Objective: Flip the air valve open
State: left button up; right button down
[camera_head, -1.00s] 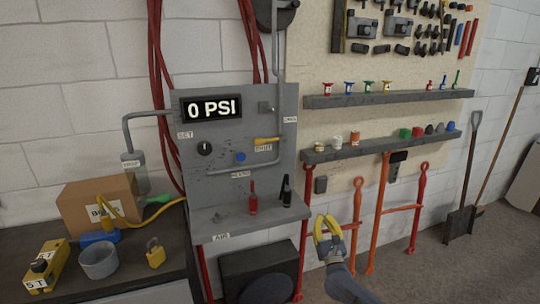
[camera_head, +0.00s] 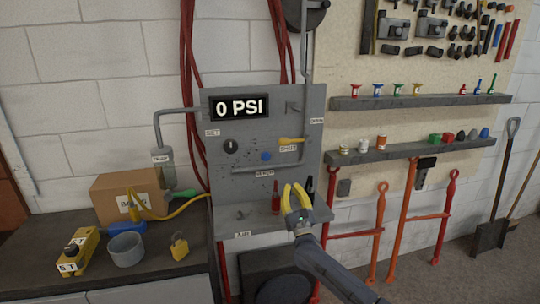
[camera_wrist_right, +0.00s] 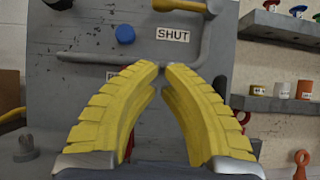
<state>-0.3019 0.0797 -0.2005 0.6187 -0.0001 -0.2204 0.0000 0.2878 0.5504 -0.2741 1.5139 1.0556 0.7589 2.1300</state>
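The air valve's yellow lever (camera_head: 292,141) points sideways on the grey panel, beside the SHUT label (camera_head: 288,149). The OPEN label (camera_head: 317,121) is higher, by the upright pipe. My right gripper (camera_head: 292,184) is in front of the panel's lower shelf, below the lever and apart from it. Its yellow fingertips nearly meet, with nothing between them. In the right wrist view, the fingertips (camera_wrist_right: 161,67) are below the SHUT label, and part of the lever (camera_wrist_right: 170,5) shows at the top edge. My left gripper is not in view.
The display (camera_head: 240,107) reads 0 PSI. A black knob (camera_head: 231,146) and a blue knob (camera_head: 266,157) are on the panel. A bench with a box (camera_head: 124,196) is at left.

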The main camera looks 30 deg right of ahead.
aim_at(293, 141)
jog(key=shift+a+r, duration=0.1)
dwell(0.3)
jog(key=x, duration=1)
jog(key=shift+w+r, duration=0.1)
jog(key=shift+w, duration=0.05)
jog(key=shift+w+r, duration=0.15)
jog(key=shift+r, duration=0.85)
jog(key=shift+w+r, duration=0.15)
jog(key=shift+r, duration=0.7)
